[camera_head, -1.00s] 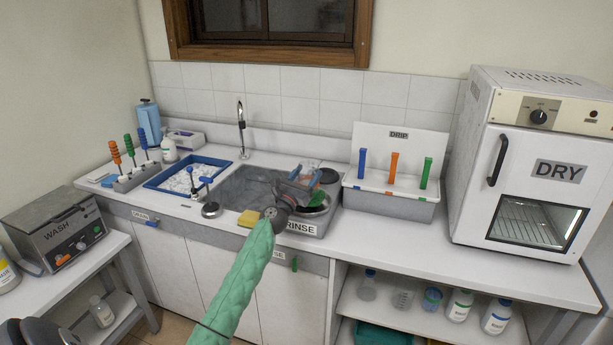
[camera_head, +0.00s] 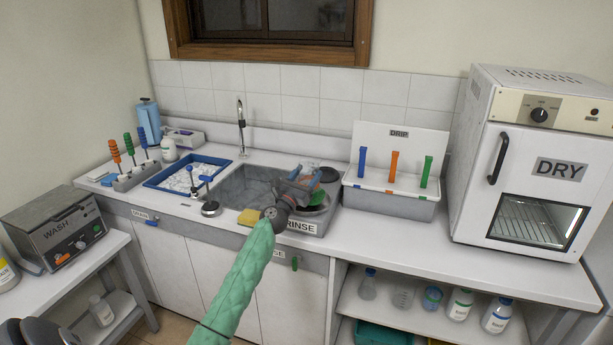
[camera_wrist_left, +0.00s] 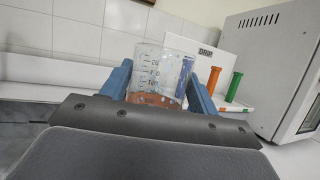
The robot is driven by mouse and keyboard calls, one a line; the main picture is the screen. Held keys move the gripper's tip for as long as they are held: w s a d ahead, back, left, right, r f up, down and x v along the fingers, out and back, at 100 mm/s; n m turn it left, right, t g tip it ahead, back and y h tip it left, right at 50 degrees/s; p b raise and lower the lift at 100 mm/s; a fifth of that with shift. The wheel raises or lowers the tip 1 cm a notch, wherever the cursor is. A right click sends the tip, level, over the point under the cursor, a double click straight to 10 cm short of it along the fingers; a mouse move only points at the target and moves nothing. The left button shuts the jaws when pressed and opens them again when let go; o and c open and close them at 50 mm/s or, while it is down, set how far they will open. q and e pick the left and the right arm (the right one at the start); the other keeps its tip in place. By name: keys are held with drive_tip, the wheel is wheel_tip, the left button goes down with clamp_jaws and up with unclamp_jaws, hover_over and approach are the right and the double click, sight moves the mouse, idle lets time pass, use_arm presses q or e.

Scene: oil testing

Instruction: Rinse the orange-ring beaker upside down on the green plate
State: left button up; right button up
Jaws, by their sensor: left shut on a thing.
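My left gripper (camera_head: 296,188) is over the rinse station at the sink's right side. It is shut on a clear graduated beaker (camera_wrist_left: 160,72), which stands between the blue fingers in the left wrist view. The beaker's lower part there looks reddish-orange; whether this is the ring or contents I cannot tell. In the head view the gripper largely hides the beaker. The green plate (camera_head: 318,198) shows partly, just right of the gripper; whether the beaker touches it is hidden. My right gripper is not in view.
The drip rack (camera_head: 392,207) with blue, orange and green posts stands to the right, then the DRY oven (camera_head: 541,225). A yellow sponge (camera_head: 249,217) lies at the sink's front edge. The faucet (camera_head: 241,125) rises behind the sink. The counter before the oven is clear.

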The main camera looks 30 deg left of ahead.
sight(306, 165)
use_arm(q)
drive_tip(key=shift+f+b, duration=0.45)
drive_tip(key=shift+f, duration=0.15)
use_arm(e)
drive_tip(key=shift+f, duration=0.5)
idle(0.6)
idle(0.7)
use_arm(q)
drive_tip(key=shift+r, duration=0.1)
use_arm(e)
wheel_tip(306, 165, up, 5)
use_arm(q)
drive_tip(key=shift+r+p, duration=0.7)
drive_tip(key=shift+p, duration=0.05)
drive_tip(key=shift+r+p, duration=2.45)
drive_tip(key=shift+r, duration=0.05)
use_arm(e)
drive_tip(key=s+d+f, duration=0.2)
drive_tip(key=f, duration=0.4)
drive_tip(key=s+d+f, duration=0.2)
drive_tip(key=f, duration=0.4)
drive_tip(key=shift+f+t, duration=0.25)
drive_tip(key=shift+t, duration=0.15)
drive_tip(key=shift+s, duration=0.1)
